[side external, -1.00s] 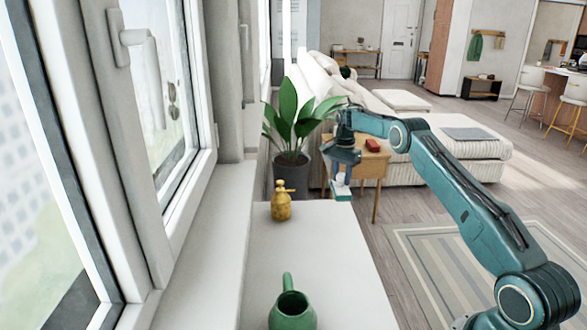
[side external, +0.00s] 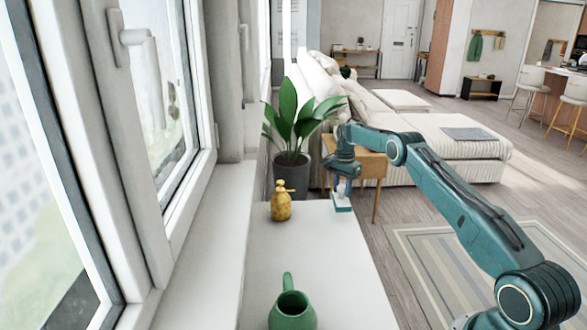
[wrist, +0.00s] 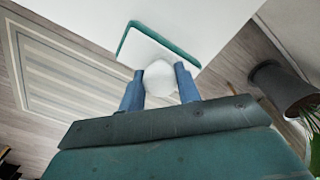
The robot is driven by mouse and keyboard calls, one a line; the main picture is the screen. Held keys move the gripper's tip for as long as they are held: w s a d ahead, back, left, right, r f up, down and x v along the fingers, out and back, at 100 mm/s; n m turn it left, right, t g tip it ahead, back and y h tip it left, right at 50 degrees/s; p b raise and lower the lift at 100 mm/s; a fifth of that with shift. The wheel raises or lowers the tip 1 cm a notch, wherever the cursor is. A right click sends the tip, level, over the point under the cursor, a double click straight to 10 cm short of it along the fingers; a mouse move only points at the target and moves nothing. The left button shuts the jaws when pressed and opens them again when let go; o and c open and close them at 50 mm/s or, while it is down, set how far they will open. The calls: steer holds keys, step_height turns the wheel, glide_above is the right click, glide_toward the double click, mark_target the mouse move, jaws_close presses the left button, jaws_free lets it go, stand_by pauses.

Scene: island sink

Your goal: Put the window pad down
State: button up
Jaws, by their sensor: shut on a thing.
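The window pad (side external: 342,204) has a white top, a teal edge and an upright pale handle. It is at the far right corner of the white counter, low at the surface; I cannot tell whether it touches. My gripper (side external: 343,180) is above it, shut on its handle. In the wrist view the pad (wrist: 155,48) shows beyond the rounded white handle, which sits between the blue fingers of my gripper (wrist: 160,82). The pad's underside is hidden.
A yellow spray bottle (side external: 281,201) stands on the white counter (side external: 300,245) left of the pad. A green watering can (side external: 291,308) stands at the near end. The counter's middle is clear. A potted plant (side external: 291,160) and wooden side table (side external: 371,168) are behind.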

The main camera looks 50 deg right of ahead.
mark_target(341, 197)
steer(key=shift+f, duration=1.95)
steer(key=shift+f, duration=0.1)
steer(key=o, duration=1.1)
steer(key=shift+o, duration=0.2)
step_height(341, 197, up, 12)
steer(key=shift+r, duration=0.1)
